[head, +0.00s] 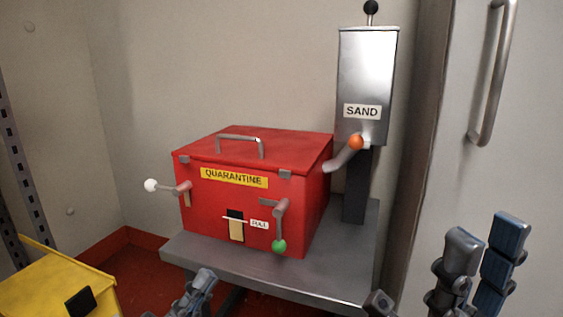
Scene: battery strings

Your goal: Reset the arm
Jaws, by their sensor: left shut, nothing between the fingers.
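My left gripper (202,284) shows at the bottom edge, in front of the grey table and below the red box. It is shut and empty, and only its end is in view. My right gripper (432,265) is at the lower right, with two blue-grey fingers raised and a third finger apart from them to the left. It is open, with nothing seen between its fingers. The red QUARANTINE box (210,214) has a closed lid, a white-knobbed lever (151,186) pointing left and a green-knobbed lever (279,245) hanging down. Neither gripper appears to touch it.
The grey table (227,259) carries the box. A metal SAND hopper (366,75) on a dark post has an orange-knobbed lever (356,143). A yellow container (50,285) is at lower left. A pale door with a handle (492,75) is at right.

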